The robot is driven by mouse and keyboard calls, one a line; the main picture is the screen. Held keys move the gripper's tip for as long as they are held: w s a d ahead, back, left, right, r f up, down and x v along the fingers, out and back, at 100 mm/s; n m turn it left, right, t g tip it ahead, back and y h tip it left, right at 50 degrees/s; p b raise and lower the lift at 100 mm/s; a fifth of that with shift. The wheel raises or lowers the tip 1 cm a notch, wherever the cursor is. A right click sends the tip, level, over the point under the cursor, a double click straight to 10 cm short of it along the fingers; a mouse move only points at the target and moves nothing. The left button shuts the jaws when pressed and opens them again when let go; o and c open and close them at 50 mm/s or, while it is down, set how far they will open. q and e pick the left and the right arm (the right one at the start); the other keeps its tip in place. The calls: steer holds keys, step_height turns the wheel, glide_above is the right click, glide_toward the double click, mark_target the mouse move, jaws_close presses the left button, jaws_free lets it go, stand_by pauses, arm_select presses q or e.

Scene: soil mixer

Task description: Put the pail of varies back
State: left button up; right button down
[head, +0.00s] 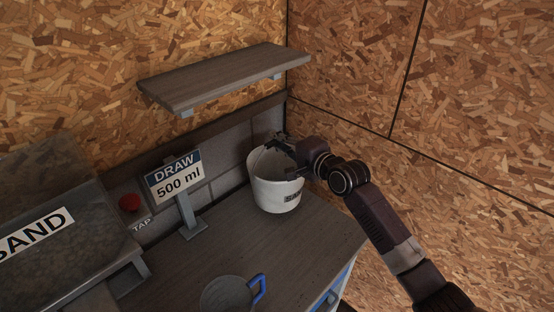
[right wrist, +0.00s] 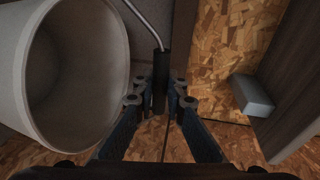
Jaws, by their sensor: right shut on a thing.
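A white pail (head: 274,183) with a dark label stands at the back right of the bench in the head view, close to the back panel. It looks upright and its inside looks empty from here. My right gripper (head: 281,143) is at the pail's rim, at its upper right. In the right wrist view my right gripper (right wrist: 160,98) is shut on the dark grip (right wrist: 160,75) of the pail's wire handle. The pail's open mouth (right wrist: 80,75) fills the left of that view. My left gripper is not in view.
A grey shelf (head: 225,75) hangs on the wall above. A sign (head: 173,178) reading "DRAW 500 ml" stands left of the pail, near a red tap button (head: 129,203). A grey jug with a blue handle (head: 228,294) is at the front. A SAND bin (head: 50,225) stands left.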

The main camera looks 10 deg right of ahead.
steer(key=shift+f, duration=2)
steer(key=c, duration=2)
jaws_free()
steer(key=shift+f, duration=0.2)
steer(key=shift+o, duration=0.2)
steer(key=v, duration=1.2)
steer(key=shift+r, duration=0.25)
